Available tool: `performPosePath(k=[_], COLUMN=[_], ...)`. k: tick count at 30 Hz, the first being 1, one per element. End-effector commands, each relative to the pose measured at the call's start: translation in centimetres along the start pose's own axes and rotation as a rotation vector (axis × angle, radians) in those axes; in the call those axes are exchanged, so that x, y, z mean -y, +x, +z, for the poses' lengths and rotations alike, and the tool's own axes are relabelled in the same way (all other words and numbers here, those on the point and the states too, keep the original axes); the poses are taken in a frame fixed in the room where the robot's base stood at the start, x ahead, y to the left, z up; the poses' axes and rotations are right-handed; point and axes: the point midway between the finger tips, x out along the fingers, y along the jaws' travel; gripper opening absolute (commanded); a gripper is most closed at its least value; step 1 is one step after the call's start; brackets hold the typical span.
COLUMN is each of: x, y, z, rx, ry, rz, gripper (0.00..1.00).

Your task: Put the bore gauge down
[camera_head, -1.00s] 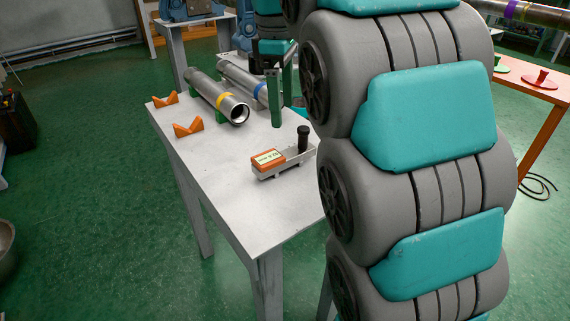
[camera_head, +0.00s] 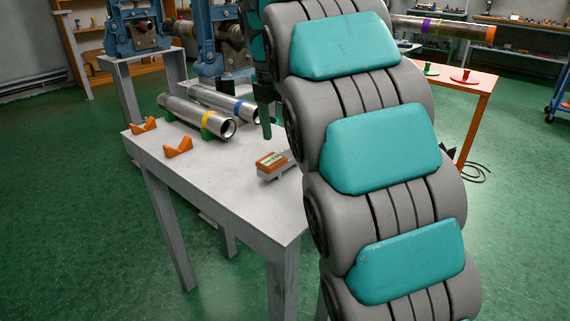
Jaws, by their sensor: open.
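The bore gauge appears to be the orange box with a pale display (camera_head: 271,160), lying in a small grey holder on the grey table (camera_head: 230,205). Its right end is hidden behind my arm. My gripper (camera_head: 267,118) hangs above the table, beyond the gauge and apart from it. One green finger shows pointing down; the other is largely hidden by my arm. Nothing is seen held in it.
A steel pipe with a yellow band (camera_head: 190,115) and a pipe with a blue band (camera_head: 228,103) lie behind. Two orange V-blocks (camera_head: 178,147) sit at the table's left edge. Blue vises (camera_head: 130,30) stand at the back. An orange table (camera_head: 468,90) is at right.

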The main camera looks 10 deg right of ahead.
Motion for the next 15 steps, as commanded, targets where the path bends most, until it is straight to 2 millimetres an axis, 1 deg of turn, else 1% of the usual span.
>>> performPosePath(k=[5, 15], x=[0.1, 0.3], y=[0.7, 4.5], z=[0.1, 0.3], rx=[0.001, -0.003], ry=[0.002, 0.002], rz=[0.001, -0.002], gripper=[0.78, 0.78])
